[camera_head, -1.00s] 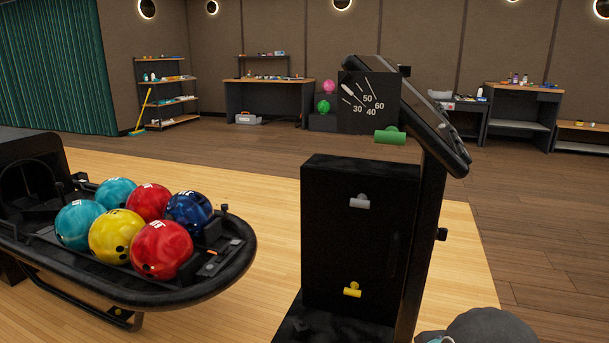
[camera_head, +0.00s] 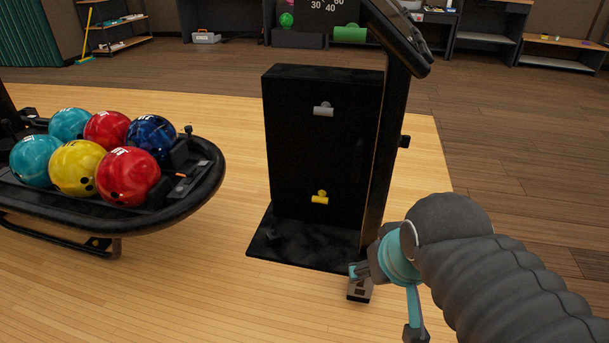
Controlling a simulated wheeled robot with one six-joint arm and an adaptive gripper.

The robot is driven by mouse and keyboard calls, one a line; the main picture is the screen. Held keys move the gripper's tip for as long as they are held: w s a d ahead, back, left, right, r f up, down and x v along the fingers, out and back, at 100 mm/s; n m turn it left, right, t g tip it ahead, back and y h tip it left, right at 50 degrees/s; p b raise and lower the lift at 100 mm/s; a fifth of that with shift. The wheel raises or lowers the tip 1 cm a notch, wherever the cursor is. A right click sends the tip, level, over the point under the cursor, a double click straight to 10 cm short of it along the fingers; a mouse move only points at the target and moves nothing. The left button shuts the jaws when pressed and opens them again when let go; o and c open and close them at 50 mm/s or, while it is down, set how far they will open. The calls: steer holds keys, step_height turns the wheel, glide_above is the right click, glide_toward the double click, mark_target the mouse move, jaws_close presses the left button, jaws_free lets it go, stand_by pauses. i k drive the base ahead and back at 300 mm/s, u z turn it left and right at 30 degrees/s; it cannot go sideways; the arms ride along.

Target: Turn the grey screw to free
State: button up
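The grey screw (camera_head: 323,109), with a wing-like head, sits on the upper front face of the black cabinet (camera_head: 300,150) in the head view. A yellow screw (camera_head: 320,197) of like shape sits lower on the same face.
A black ball rack (camera_head: 190,205) with several coloured bowling balls stands at the left. A black post with a tilted screen (camera_head: 405,40) rises at the cabinet's right side. The cabinet's black base plate (camera_head: 310,245) lies on the wooden floor. Floor in front is clear.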

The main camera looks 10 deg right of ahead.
mark_target(325, 109)
steer(key=z, duration=0.55)
steer(key=k, duration=1.3)
steer(key=u, duration=0.25)
steer(key=i, duration=0.9)
steer(key=u, duration=0.75)
